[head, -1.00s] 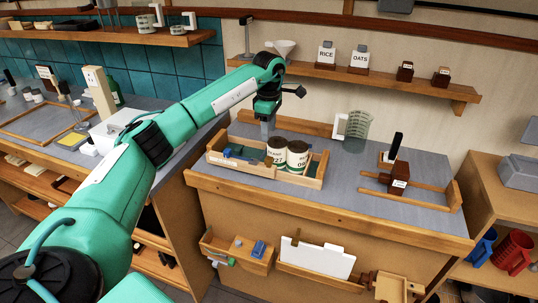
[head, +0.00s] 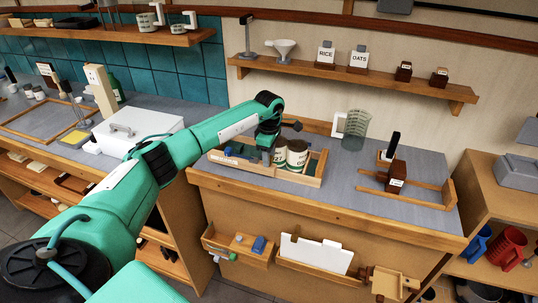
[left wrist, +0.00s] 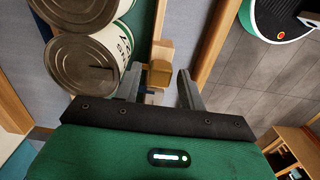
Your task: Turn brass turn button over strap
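A small brass-coloured block (left wrist: 160,73), which looks like the turn button, shows between my left fingers in the left wrist view. It sits by a wooden block (left wrist: 162,50) at the edge of the wooden tray (head: 300,179). I cannot make out a strap clearly. My left gripper (left wrist: 160,90) is open, its fingers either side of the brass piece; I cannot tell whether they touch it. My right gripper is not in view.
A measuring jug (head: 355,130) and a wooden stamp-like block (head: 397,177) stand to the right. The counter between is clear.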

